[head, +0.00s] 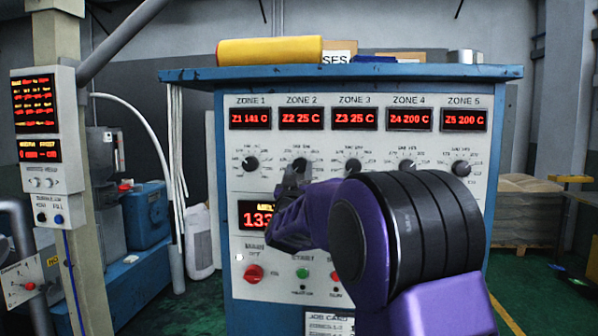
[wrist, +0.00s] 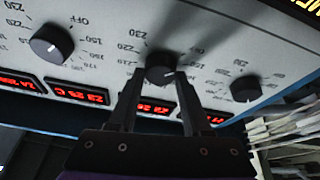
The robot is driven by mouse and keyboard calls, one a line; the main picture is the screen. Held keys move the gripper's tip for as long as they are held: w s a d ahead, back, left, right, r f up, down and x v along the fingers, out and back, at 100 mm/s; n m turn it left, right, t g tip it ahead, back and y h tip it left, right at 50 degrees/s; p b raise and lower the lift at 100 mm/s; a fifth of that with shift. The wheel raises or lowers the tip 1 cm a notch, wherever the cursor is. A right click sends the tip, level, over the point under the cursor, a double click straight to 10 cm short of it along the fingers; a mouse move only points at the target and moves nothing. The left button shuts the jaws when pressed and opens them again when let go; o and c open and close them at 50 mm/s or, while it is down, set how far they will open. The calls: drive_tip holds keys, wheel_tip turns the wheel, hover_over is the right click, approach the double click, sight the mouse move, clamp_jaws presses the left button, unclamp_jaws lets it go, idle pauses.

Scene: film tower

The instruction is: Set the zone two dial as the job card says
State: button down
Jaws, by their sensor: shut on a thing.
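The zone two dial (head: 300,163) is a black knob on the white panel, below the display (head: 301,118) reading Z2 25 C. In the head view my gripper (head: 292,180) is up against it and hides part of the knob and scale. In the wrist view, which shows the panel upside down, the dial (wrist: 160,68) sits between the two fingertips (wrist: 161,76), and they are shut on it. A white mark shows on the knob; its exact setting is not clear. The job card (head: 330,321) is at the panel's bottom, cut off, its lines too small to read.
Neighbouring dials for zone one (head: 250,163) and zone three (head: 353,166) stand close on either side. Displays read Z1 141 C, Z3 25 C, Z4 200 C and Z5 200 C. A red knob (head: 253,273) and green button (head: 302,273) are lower down. A yellow roll (head: 268,50) lies on top.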

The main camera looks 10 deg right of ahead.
drive_tip(key=m+h, duration=0.1)
drive_tip(key=m, duration=0.2)
drive_tip(key=m+g+h, duration=0.1)
drive_tip(key=m+h, duration=0.1)
drive_tip(key=m, duration=0.1)
drive_tip(key=shift+w+a, duration=0.1)
drive_tip(key=shift+a, duration=0.1)
drive_tip(key=m+g+h, duration=0.1)
drive_tip(key=m, duration=0.2)
drive_tip(key=m+g+h, duration=0.1)
drive_tip(key=m, duration=0.2)
drive_tip(key=shift+a+r+m+g, duration=0.1)
drive_tip(key=shift+r+m+g, duration=0.05)
drive_tip(key=shift+m+g, duration=0.15)
drive_tip(key=m+g, duration=0.1)
drive_tip(key=m, duration=0.1)
drive_tip(key=m+g+h+p, duration=0.1)
drive_tip(key=m, duration=0.2)
drive_tip(key=shift+a+r+m, duration=0.1)
drive_tip(key=shift+r+m, duration=0.05)
drive_tip(key=shift+m, duration=0.15)
drive_tip(key=shift+r+m+g+p, duration=0.1)
drive_tip(key=shift+m+g+p, duration=0.8)
drive_tip(key=shift+m, duration=1.1)
drive_tip(key=shift+c, duration=1.7)
unclamp_jaws()
